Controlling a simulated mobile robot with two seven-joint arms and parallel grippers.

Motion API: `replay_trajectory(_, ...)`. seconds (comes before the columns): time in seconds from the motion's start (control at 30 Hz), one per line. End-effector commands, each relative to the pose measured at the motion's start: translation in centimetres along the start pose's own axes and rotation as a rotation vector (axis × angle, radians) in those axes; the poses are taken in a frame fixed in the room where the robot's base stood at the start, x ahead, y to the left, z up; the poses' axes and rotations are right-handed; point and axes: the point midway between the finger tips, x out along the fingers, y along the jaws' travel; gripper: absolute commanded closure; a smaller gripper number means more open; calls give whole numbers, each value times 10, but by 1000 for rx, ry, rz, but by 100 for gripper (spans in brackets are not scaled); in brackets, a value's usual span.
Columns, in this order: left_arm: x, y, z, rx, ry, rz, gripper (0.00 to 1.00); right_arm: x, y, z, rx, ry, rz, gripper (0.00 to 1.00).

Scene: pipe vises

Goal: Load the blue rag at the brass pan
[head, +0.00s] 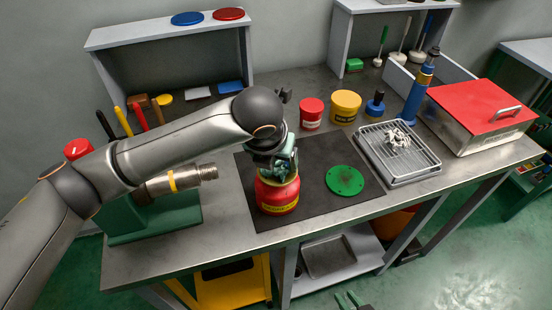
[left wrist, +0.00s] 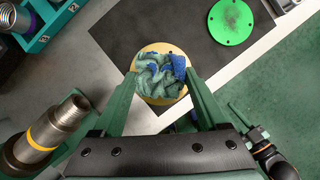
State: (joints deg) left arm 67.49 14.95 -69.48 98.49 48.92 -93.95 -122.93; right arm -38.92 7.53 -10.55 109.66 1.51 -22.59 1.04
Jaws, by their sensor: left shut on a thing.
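The red can (head: 277,196) with a yellow label stands upright on the dark mat. Its top is a round brass pan (left wrist: 147,97), seen from above in the left wrist view. The crumpled rag (left wrist: 158,74), teal with deep blue patches, covers most of the pan; I cannot tell how firmly it presses on it. My left gripper (left wrist: 162,78) points down over the can, its green fingers shut on the rag from both sides. In the head view the rag (head: 281,164) is partly hidden by my arm. My right gripper (head: 349,299) shows only its fingertips, apart, below the bench front.
A green disc (head: 344,181) lies on the mat (head: 318,153) right of the can. A wire-rack tray (head: 418,158) holds a white rag. A pipe in a green vise (head: 150,218) stands left. Red and yellow tubs and a red-lidded box (head: 482,117) stand behind and right.

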Motion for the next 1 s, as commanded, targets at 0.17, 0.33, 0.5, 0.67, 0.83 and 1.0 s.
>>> replay_trajectory(0.17, -15, 0, 7, -1, 0, 0, 69, -13, -1, -14, 0, 0, 0, 73)
replay_trajectory(0.33, -25, 0, 12, -1, -1, -1, 69, -22, -2, -25, 0, 0, 0, 73)
replay_trajectory(0.5, -35, 0, 16, -1, -1, -1, 69, -32, -2, -35, 0, 0, 0, 73)
replay_trajectory(0.67, -44, 0, 20, -1, -3, -1, 69, -34, -3, -38, 0, 2, 0, 73)
replay_trajectory(0.83, -54, 0, 25, -1, -2, -1, 69, -36, -3, -40, 0, 1, 0, 73)
replay_trajectory(1.0, -55, 0, 25, -1, -2, -1, 69, -36, -3, -39, 0, 1, 0, 73)
